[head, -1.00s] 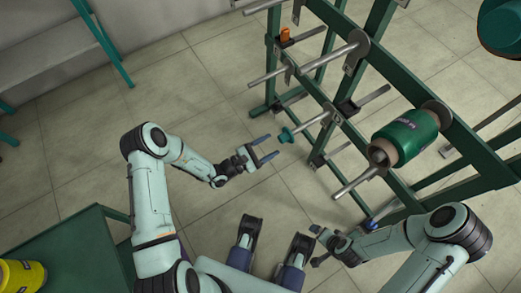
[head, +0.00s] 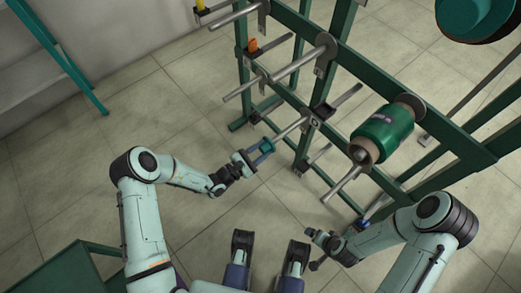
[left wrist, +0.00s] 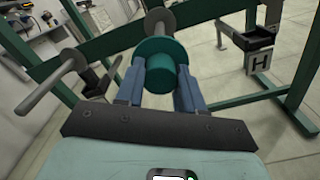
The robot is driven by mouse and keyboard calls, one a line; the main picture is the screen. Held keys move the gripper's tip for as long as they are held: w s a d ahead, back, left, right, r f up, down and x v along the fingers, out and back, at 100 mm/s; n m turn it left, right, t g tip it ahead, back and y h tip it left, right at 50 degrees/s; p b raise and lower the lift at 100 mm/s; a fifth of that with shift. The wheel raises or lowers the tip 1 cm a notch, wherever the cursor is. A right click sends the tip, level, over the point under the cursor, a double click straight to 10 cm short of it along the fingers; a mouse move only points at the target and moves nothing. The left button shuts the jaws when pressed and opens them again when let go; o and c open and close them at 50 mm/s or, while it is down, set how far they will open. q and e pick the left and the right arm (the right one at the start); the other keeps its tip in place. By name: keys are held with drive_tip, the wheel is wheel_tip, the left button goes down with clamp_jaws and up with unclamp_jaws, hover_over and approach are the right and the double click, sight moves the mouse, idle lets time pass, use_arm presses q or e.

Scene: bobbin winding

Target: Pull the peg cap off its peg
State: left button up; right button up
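The peg cap (head: 266,145) is teal, with a wide flange and a narrower knob. It sits on the end of a grey peg (head: 292,129) that sticks out from the green rack. In the left wrist view the cap (left wrist: 160,70) fills the space between my fingers, its flange behind the fingertips. My left gripper (head: 260,152) appears shut on the knob, one blue finger on each side. The left gripper also shows in the left wrist view (left wrist: 160,85). My right gripper (head: 316,248) is low and away from the cap; its fingers are too unclear to judge.
The green rack (head: 346,137) carries other bare pegs (head: 245,89) and a green spool (head: 383,134) at the right. A larger teal spool (head: 478,15) is at the top right. A green surface (head: 50,272) lies at lower left.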

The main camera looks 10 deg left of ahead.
use_arm(q)
drive_tip(key=shift+c, duration=0.6)
drive_tip(key=p+v, duration=0.2)
drive_tip(key=v, duration=0.4)
drive_tip(key=shift+p, duration=0.35)
idle(0.5)
